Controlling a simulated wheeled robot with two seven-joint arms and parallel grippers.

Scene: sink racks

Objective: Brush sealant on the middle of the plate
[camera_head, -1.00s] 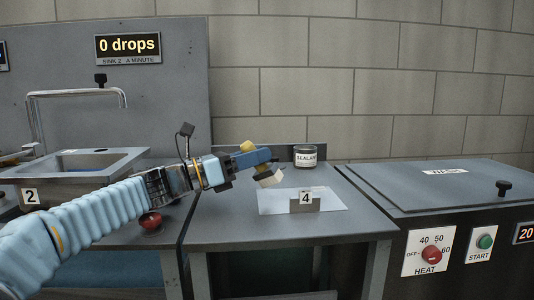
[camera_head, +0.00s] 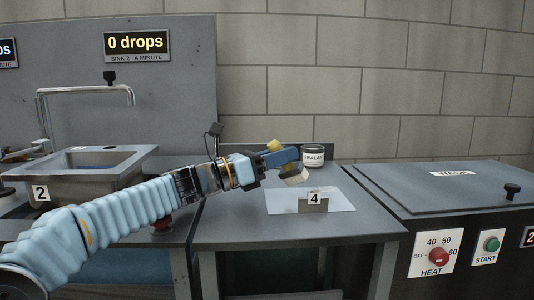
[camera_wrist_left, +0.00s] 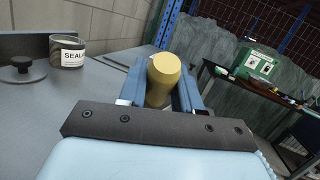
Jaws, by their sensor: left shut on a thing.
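My left gripper (camera_head: 288,158) is shut on a brush. In the left wrist view the yellow handle (camera_wrist_left: 163,80) stands between the two blue fingers, and the bristles are hidden. The bristle head appears above the back left part of the pale, thin plate (camera_head: 340,199), which lies on the grey bench. I cannot tell whether it touches. The sealant jar (camera_head: 313,157) stands behind, just right of the gripper. My right gripper is not in view.
A small stand marked 4 (camera_head: 314,200) is at the plate's front edge. A sink (camera_head: 95,172) with a tap is on the left. A dark lidded heater (camera_head: 440,180) with a red knob (camera_head: 439,256) is on the right. The bench right of the plate is clear.

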